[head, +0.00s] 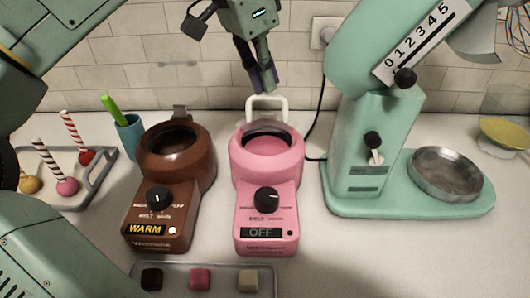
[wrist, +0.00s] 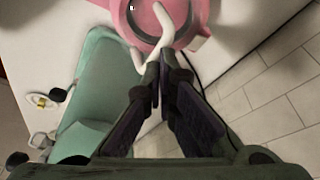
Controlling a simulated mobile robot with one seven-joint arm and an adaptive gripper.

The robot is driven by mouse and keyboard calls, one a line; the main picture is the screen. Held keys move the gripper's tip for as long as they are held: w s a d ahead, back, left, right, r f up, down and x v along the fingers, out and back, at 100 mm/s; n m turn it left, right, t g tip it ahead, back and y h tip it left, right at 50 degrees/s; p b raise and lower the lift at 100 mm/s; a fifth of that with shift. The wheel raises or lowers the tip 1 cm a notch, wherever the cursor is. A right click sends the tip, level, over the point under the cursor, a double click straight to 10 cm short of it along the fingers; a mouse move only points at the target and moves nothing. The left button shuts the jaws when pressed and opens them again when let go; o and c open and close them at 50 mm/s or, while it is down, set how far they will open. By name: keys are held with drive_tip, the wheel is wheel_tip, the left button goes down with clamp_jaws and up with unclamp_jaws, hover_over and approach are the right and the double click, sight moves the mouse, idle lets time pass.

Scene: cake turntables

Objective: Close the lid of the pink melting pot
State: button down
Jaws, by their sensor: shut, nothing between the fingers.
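The pink melting pot (head: 267,222) stands on the counter, with its round well uncovered and its display reading OFF. A white loop (head: 267,101) stands up at the back rim of the pot. It also shows in the wrist view as a curved white bar (wrist: 163,43) beside the pink rim (wrist: 126,25). I cannot make out a clear lid panel on this pot. My gripper (head: 267,88) is shut and empty, pointing down just above and behind the loop. In the wrist view my fingertips (wrist: 156,62) are close to the bar; I cannot tell whether they touch it.
A mint stand mixer (head: 375,190) with a metal bowl (head: 446,178) stands right. A tray (head: 190,282) of colored cubes lies in front. A black cord runs behind the mixer.

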sight(270, 119)
drive_tip(key=shift+f, duration=0.1)
drive_tip(key=shift+f+b, duration=0.35)
drive_tip(key=shift+f, duration=0.4)
drive_tip(key=shift+s+f, duration=0.5)
drive_tip(key=shift+s+f+b, duration=0.1)
drive_tip(key=shift+b, duration=0.25)
drive_tip(key=shift+s+f, duration=0.35)
drive_tip(key=shift+f, duration=0.15)
wheel_tip(270, 119, up, 6)
drive_tip(key=p, duration=0.6)
drive_tip(key=shift+r, duration=0.15)
